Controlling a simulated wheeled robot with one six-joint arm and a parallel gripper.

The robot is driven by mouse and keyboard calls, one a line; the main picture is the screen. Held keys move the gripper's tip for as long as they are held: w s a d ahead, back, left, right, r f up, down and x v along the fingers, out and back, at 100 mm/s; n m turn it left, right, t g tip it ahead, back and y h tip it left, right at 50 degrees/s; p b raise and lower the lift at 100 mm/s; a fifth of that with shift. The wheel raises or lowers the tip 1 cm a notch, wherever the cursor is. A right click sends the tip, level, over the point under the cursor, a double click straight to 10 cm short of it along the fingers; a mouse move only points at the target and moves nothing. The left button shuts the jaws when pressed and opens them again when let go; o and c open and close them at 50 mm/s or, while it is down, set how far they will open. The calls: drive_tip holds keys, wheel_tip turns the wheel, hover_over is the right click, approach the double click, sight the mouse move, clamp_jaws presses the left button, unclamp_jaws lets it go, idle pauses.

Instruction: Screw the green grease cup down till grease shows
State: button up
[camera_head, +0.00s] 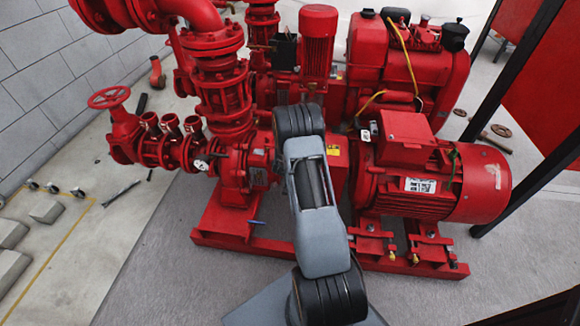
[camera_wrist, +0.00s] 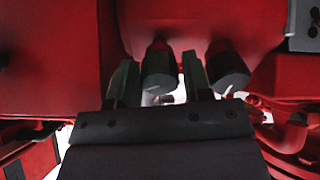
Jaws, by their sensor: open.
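I cannot make out the green grease cup for certain in either view. A small greenish thing (camera_head: 453,160) shows on the red motor (camera_head: 430,185) in the head view, too small to identify. My gripper (camera_wrist: 160,68) is open in the wrist view, its two grey-green fingers pointing up under a red housing (camera_wrist: 190,22). A dark round-ended cylinder (camera_wrist: 160,74) appears between the fingers, and a second one (camera_wrist: 228,70) sits right of the right finger. I cannot tell whether the fingers touch either. In the head view my gripper is hidden behind my arm.
A red pumpset fills the head view, with a handwheel valve (camera_head: 109,98) at left and an engine (camera_head: 420,62) behind. Its red base frame (camera_head: 222,222) runs along the floor. Dark posts (camera_head: 520,70) stand at right. The grey floor (camera_head: 160,270) at front left is clear.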

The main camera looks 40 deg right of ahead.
drive_tip(key=shift+c, duration=0.4)
drive_tip(key=c, duration=0.6)
drive_tip(key=m+b, duration=0.3)
drive_tip(key=m, duration=0.3)
drive_tip(key=shift+f+m, duration=0.15)
drive_tip(key=shift+m, duration=0.25)
drive_tip(key=m+b, duration=0.3)
drive_tip(key=m, duration=0.3)
drive_tip(key=shift+d, duration=0.1)
drive_tip(key=o, duration=0.7)
